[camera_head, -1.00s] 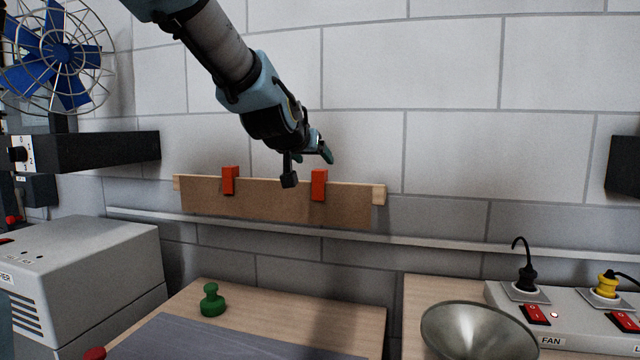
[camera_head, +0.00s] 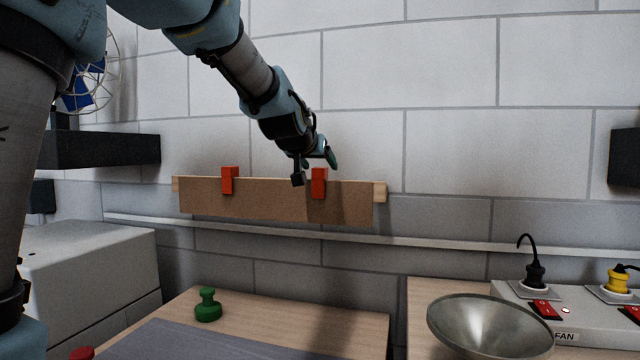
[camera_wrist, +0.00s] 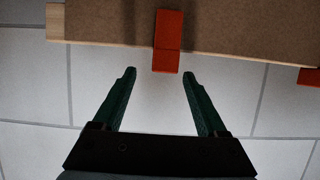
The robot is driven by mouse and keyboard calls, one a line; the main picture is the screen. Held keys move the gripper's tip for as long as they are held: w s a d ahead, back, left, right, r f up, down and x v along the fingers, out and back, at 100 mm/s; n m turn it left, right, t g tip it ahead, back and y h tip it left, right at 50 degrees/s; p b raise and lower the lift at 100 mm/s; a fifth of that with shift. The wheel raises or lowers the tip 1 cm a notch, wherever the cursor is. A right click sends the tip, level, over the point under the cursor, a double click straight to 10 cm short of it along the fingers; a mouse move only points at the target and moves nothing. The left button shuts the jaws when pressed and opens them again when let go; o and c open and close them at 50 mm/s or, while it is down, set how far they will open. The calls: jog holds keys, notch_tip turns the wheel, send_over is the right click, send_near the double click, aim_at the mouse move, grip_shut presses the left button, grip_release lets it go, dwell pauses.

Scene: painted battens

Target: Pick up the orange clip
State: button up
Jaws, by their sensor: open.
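Two orange-red clips sit over the top edge of a brown board on a pale wooden batten (camera_head: 380,192) against the wall. The right clip (camera_head: 319,184) is nearest my gripper (camera_head: 320,161), which is just above it. The left clip (camera_head: 229,181) is farther off. In the wrist view, one clip (camera_wrist: 167,42) lies just beyond the fingertips of my gripper (camera_wrist: 159,74), roughly centred between them. The other clip (camera_wrist: 309,77) is cut off at the right edge. My gripper is open and empty, with its green fingers apart.
A grey ledge (camera_head: 450,244) runs along the wall below the board. A green knobbed object (camera_head: 208,306) stands on the bench. A metal bowl (camera_head: 485,325) and a switch panel (camera_head: 590,335) are at the lower right. A dark shelf (camera_head: 100,149) juts out at the left.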

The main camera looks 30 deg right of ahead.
aim_at(320, 171)
jog(key=shift+w+d+f+b, duration=0.2)
jog(key=shift+w+f, duration=0.2)
jog(key=shift+w, duration=0.05)
jog(key=shift+w+d+f+b, duration=0.15)
jog(key=shift+w+f, duration=0.25)
jog(key=shift+w, duration=0.05)
jog(key=shift+x, duration=1.05)
jog(key=shift+d+r, duration=0.1)
jog(key=shift+c, duration=0.2)
grip_shut()
